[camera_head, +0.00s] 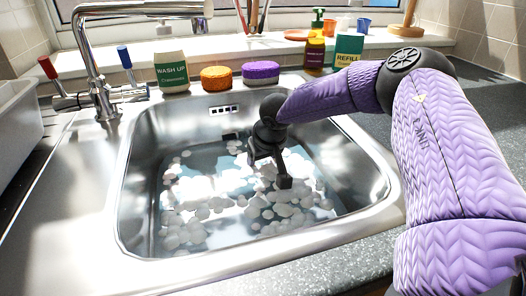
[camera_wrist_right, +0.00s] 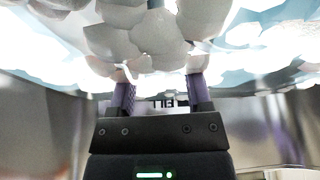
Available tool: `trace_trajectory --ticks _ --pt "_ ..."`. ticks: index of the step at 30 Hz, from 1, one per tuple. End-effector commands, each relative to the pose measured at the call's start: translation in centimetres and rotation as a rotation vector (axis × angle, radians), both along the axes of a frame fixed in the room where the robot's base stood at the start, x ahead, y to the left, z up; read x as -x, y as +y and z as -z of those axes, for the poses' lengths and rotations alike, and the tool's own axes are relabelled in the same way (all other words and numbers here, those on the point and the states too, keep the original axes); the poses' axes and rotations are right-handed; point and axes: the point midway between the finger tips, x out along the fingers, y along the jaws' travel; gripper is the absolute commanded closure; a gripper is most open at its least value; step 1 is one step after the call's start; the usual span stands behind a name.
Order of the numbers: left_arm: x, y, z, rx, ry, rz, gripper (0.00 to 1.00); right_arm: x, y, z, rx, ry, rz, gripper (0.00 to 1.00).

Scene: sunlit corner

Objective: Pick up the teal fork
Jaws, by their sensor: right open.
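I cannot make out the teal fork in either view; white foam hides much of the water in the sink. My right gripper (camera_head: 268,171) reaches down into the steel sink (camera_head: 375,178), at the foam (camera_head: 285,205) near the middle of the basin. In the right wrist view the two purple-grey fingers of the gripper (camera_wrist_right: 161,92) are spread apart. Foam clumps (camera_wrist_right: 155,32) lie close in front of the fingertips, and no object shows clearly between them. My left gripper is not in view.
A tall tap (camera_head: 90,62) rises at the left of the sink. A green wash-up box (camera_head: 172,75), an orange sponge (camera_head: 216,78) and a purple sponge (camera_head: 261,72) stand along the back rim. A white rack (camera_head: 12,115) is at far left. The left drainer is clear.

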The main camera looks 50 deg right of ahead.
Motion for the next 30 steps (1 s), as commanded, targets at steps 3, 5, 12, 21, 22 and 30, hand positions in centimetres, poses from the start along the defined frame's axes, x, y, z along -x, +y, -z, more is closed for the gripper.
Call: trace_trajectory --ticks 3,5,12,21,22,30 --pt "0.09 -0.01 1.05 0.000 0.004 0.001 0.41 -0.54 -0.17 1.73 0.001 0.000 -0.001 0.37" --pt "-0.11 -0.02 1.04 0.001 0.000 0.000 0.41 -0.62 -0.20 1.70 0.001 -0.001 0.000 0.37" --pt "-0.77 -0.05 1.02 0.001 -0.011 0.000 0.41 -0.59 -0.21 1.46 0.001 -0.003 0.000 0.54" --pt "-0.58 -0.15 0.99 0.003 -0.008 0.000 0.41 -0.57 -0.21 1.48 0.002 -0.002 0.000 1.00" --pt "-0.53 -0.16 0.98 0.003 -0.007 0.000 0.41 -0.57 -0.21 1.48 0.002 -0.002 0.000 1.00" --pt "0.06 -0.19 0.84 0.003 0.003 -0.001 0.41 -0.57 -0.21 1.44 0.002 -0.002 0.000 1.00"
